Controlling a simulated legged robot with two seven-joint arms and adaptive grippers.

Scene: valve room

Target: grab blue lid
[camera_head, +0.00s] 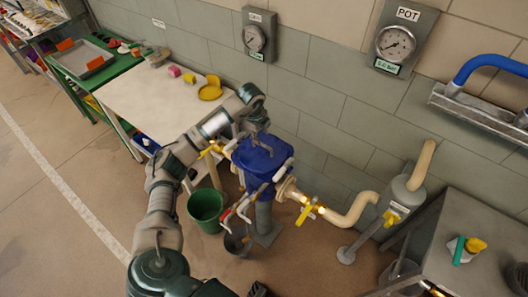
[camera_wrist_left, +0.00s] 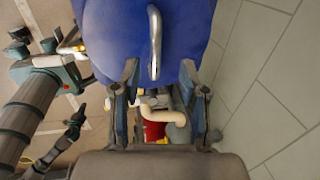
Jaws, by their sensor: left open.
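The blue lid (camera_head: 262,160) sits on top of a valve tank between yellow-handled pipes. It has a light metal handle (camera_wrist_left: 155,42), which shows in the left wrist view standing up from the blue surface. My left gripper (camera_head: 262,128) is over the lid's back part, close to the handle.
Yellow valve handles (camera_head: 306,212) and a cream pipe (camera_head: 350,212) flank the tank. A green bucket (camera_head: 206,206) stands on the floor to the left. A white-topped table (camera_head: 150,98) is by the wall, and a grey bench (camera_head: 485,235) is at the right.

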